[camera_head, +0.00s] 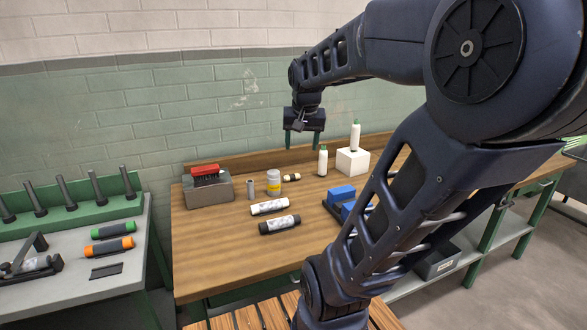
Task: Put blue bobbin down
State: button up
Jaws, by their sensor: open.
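My gripper (302,141) hangs from my arm above the back of the wooden table (215,265), fingers pointing down. It is open, and nothing shows between the fingers. A blue thing (342,193) lies on the right part of the table, with another blue piece (347,209) just in front of it. Both are beside a dark holder, and my arm partly hides this area. I cannot tell whether either one is the blue bobbin.
A grey box (208,193) with a red brush (205,172) stands at the left. A yellow-white can (273,183), a white bottle (323,161) and a white block (352,162) bearing another bottle (355,136) stand behind. Bare wood lies at the front left.

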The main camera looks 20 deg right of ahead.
jog(key=s+a+f+n, duration=0.3)
jog(key=s+a, duration=0.3)
jog(key=s, duration=0.2)
jog(key=shift+f+n+t+y, duration=0.35)
jog(key=shift+n+t+y, duration=0.05)
jog(key=shift+n, duration=0.4)
dwell(0.3)
